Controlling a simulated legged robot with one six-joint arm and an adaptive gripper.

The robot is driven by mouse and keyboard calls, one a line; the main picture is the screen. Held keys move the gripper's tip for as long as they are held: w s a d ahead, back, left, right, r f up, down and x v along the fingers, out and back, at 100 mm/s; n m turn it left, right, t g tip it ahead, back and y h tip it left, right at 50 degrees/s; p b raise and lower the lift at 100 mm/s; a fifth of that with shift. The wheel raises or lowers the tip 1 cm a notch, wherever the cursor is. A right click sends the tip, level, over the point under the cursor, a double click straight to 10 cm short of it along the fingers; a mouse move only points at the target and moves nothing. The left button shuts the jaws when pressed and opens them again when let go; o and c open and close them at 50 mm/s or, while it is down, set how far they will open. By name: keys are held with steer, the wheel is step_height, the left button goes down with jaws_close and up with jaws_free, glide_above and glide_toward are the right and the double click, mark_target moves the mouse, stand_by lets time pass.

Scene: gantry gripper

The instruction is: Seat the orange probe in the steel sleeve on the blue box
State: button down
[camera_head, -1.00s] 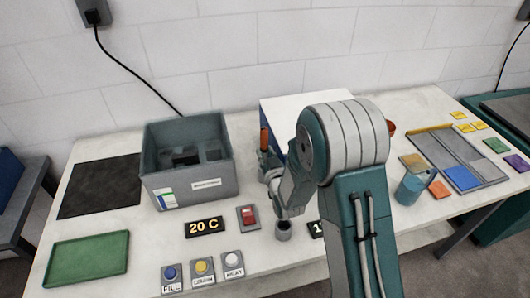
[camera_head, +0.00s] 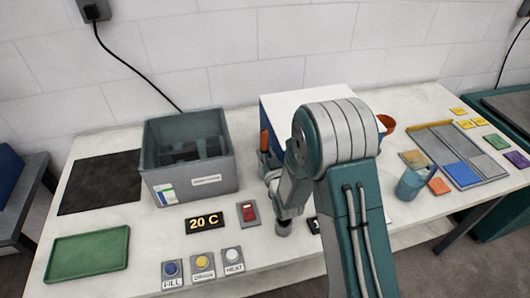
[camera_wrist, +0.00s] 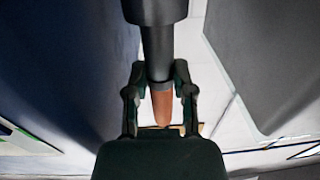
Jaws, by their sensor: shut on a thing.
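The orange probe (camera_head: 264,141) stands upright beside the white-topped box (camera_head: 288,106) in the head view. My gripper (camera_head: 268,163) is just below its orange part, partly hidden by my arm. In the wrist view my gripper (camera_wrist: 159,98) is shut on the probe (camera_wrist: 162,105), whose orange length shows between the fingers. A dark grey shaft runs in line with it to the top edge. A dark blue wall (camera_wrist: 55,85), seemingly the blue box's side, fills the left. I cannot make out the steel sleeve for sure or tell whether the probe touches it.
A grey open bin (camera_head: 192,187) stands left of the gripper. A small grey cylinder (camera_head: 283,229) is below my wrist. Buttons (camera_head: 202,264) and a green tray (camera_head: 88,256) lie in front. A teal mug (camera_head: 413,184) and sorting tray (camera_head: 482,181) are right.

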steer(key=shift+f, duration=0.4)
steer(key=shift+c, duration=2)
jaws_free()
